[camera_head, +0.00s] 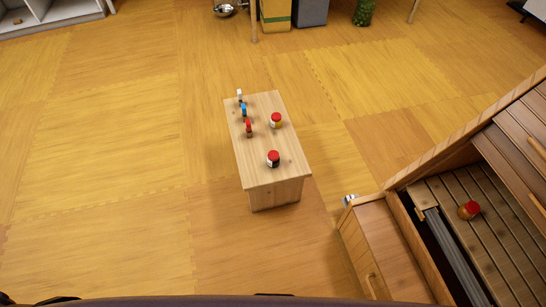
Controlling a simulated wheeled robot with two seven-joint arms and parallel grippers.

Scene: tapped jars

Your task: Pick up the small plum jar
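A low wooden table (262,175) stands on the floor in the middle of the view. A jar with a red lid and dark contents (273,159) stands near its front edge; its label is too small to read, so I cannot tell whether it is the plum jar. Another red-lidded jar (276,121), yellowish below, stands behind it near the right edge. Neither of my grippers is in view.
Small white-topped (239,95), blue (243,111) and red (249,129) items line the table's left side. A wooden cabinet with an open drawer (385,245) fills the lower right. A small whitish object (350,200) is by the drawer. The floor left of the table is clear.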

